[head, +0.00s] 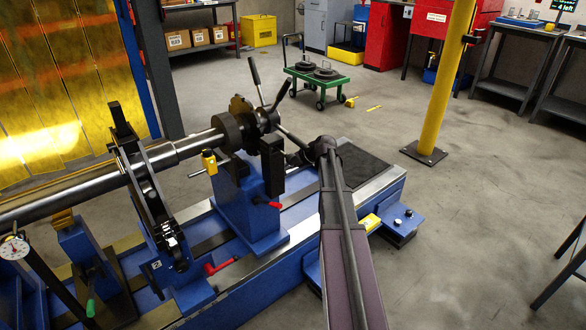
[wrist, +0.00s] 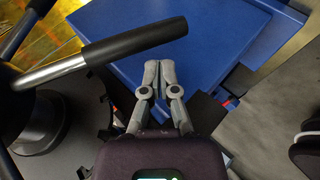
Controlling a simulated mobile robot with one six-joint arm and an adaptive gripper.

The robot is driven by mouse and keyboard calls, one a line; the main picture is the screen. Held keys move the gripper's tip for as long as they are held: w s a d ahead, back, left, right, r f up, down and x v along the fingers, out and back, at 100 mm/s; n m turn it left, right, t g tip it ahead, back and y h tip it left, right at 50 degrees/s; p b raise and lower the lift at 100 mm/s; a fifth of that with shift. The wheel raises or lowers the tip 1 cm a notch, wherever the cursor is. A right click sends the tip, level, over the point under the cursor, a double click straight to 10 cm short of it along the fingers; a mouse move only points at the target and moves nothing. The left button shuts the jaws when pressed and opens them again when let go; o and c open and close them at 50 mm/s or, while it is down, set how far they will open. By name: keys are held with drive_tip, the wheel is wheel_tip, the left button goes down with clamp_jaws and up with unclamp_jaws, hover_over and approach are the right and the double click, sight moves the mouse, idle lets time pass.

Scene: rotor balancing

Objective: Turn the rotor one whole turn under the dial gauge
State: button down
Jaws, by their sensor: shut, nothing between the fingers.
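The steel rotor (head: 130,165) lies across the blue machine at the left. The dial gauge (head: 13,247), white-faced, is at the left edge; its reading is too small to tell. A hub with several black-gripped spoke handles (head: 281,97) is at the rotor's right end. My gripper (head: 297,157) is beside the hub, partly hidden by my arm. In the wrist view my gripper (wrist: 158,70) is shut and empty. One spoke handle (wrist: 135,40) with a black grip crosses just beyond its fingertips; whether they touch I cannot tell.
The blue pedestal (head: 245,205) stands below the hub, with red levers beside it. The bed's dark right end (head: 360,167) is clear.

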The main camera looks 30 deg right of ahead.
drive_tip(key=shift+a, duration=0.3)
idle(0.4)
drive_tip(key=shift+f, duration=0.2)
drive_tip(key=f+b, duration=0.1)
drive_tip(key=s+f+b, duration=0.1)
drive_tip(key=b, duration=0.1)
drive_tip(key=shift+f, duration=0.3)
idle(0.5)
